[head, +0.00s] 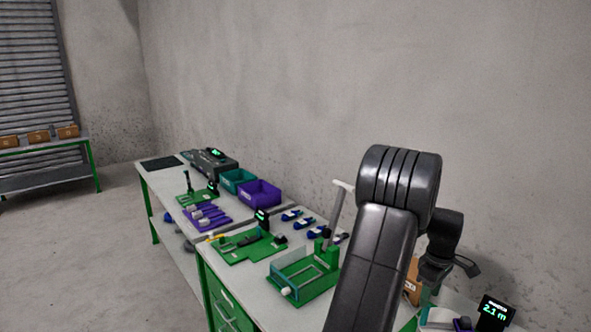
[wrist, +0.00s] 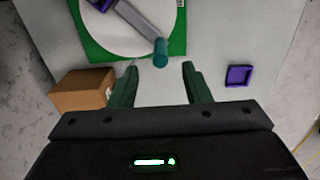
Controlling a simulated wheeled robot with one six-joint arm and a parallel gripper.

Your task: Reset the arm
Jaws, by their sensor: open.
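My gripper (wrist: 159,78) is open in the wrist view, with its two dark green fingers apart and nothing between them. It points down over a pale worktop. Ahead of the fingers is a green board (wrist: 95,48) with a white disc (wrist: 118,35). A grey bar with a teal end (wrist: 160,55) lies across the disc, just beyond the fingertips. In the head view my bent black arm stands at the right and hides part of the bench. Several small blue items (head: 290,215) lie on that bench, too small to identify surely.
A cardboard box (wrist: 82,92) stands left of the fingers and a small purple tray (wrist: 238,75) lies to the right. The head view shows green fixtures (head: 305,277), a purple bin (head: 260,193), a teal bin (head: 238,181) and a display (head: 494,312). The wall is close behind.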

